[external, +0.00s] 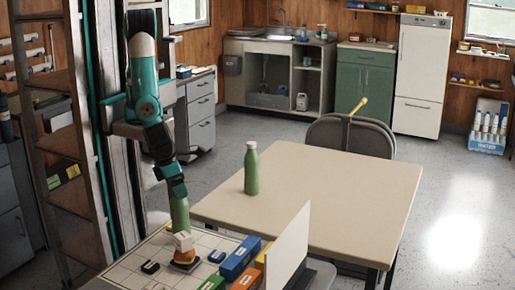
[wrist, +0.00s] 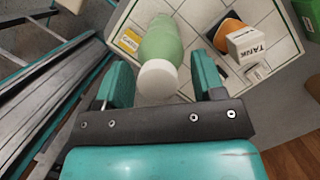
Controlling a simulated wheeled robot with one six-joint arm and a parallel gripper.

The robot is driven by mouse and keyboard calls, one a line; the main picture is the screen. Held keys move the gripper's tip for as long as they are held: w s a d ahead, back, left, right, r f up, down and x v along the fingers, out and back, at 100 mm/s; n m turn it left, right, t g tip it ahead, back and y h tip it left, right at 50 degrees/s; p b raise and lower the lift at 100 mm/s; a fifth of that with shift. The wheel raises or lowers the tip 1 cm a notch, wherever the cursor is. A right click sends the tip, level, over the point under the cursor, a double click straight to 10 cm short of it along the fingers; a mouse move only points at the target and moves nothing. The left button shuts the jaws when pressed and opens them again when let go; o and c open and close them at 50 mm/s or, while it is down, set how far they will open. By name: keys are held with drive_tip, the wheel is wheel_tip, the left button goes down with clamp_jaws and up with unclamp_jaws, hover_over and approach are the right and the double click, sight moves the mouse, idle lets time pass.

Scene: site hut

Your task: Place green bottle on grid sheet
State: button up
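A green bottle (wrist: 161,42) with a white cap is between the two fingers of my gripper (wrist: 162,80) in the wrist view. Narrow gaps show on both sides of it, so the fingers look open around it. In the external view this bottle (external: 180,213) is upright below my gripper (external: 177,188), over the grid sheet (external: 130,272). Its base is partly hidden by a white block, so contact with the sheet is hard to see. The pale, dark-lined sheet also shows in the wrist view (wrist: 200,14). A second green bottle (external: 251,172) stands on the beige table.
A white block marked TANK (wrist: 246,44) and an orange piece (wrist: 228,29) are close right of the bottle. A yellow label (wrist: 129,40) is at its left. Blue (external: 239,258) and orange boxes and an upright white panel (external: 288,246) line the sheet's right side. The beige table (external: 330,195) is mostly clear.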

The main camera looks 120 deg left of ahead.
drive_tip(key=v, duration=1.2)
drive_tip(key=w+a+r+n+y, duration=0.1)
drive_tip(key=a+r+n, duration=0.2)
drive_tip(key=a+n, duration=0.55)
drive_tip(key=w+a+r+n, duration=0.25)
drive_tip(key=a+n, duration=0.35)
drive_tip(key=a, duration=0.5)
drive_tip(key=s+a+r+n+g, duration=0.1)
drive_tip(key=s+a+r+n, duration=0.1)
drive_tip(key=s+a+n, duration=0.4)
drive_tip(key=s+a+r+n+g+y, duration=0.1)
drive_tip(key=s+a+r+n, duration=0.2)
drive_tip(key=s+a+n, duration=0.4)
drive_tip(key=a+n, duration=0.4)
drive_tip(key=n, duration=0.1)
drive_tip(key=shift+s+a+n, duration=0.15)
drive_tip(key=shift+a+n, duration=0.05)
drive_tip(key=shift+n, duration=0.15)
